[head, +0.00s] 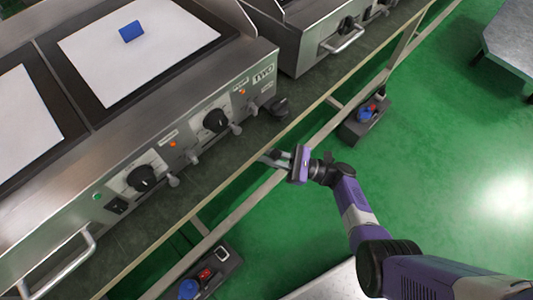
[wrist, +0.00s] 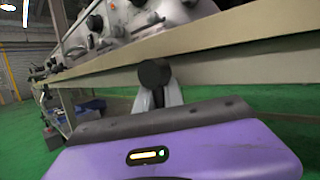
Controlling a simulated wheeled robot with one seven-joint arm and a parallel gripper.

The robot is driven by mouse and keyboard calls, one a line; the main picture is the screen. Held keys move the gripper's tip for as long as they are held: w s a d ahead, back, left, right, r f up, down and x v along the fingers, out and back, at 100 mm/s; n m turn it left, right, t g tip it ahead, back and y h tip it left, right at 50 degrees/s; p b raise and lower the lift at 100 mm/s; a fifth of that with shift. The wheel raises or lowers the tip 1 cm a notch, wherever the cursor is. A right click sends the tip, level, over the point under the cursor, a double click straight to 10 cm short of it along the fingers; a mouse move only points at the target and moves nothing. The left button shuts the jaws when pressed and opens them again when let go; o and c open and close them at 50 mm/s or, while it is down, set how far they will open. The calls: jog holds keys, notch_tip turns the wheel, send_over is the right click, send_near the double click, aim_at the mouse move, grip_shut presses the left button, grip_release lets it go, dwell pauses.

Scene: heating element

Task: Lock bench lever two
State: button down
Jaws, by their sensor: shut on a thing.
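My purple gripper (head: 275,157) is at the front edge of the workbench in the head view, its grey fingers pointing at the edge. In the wrist view, my gripper (wrist: 158,92) is shut on a dark, round-ended part (wrist: 154,72) just below the bench edge. I take this part to be a bench lever; the rest of it is hidden by the fingers and bench, and I cannot read its number or tell its locked state.
Heating units with white plates (head: 138,48) stand on the bench (head: 218,172); a blue block (head: 131,32) lies on one plate. Socket boxes (head: 365,122) sit below the bench. A metal table (head: 510,45) stands at the upper right. Green floor is clear at the right.

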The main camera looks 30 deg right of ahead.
jog(key=shift+s+f, duration=0.1)
dwell(0.3)
jog(key=c, duration=1.7)
grip_release()
jog(key=shift+d, duration=0.1)
jog(key=b+v, duration=0.1)
jog(key=v, duration=0.6)
jog(key=shift+s+d+f, duration=0.1)
jog(key=shift+s+d, duration=0.1)
jog(key=shift+d, duration=0.1)
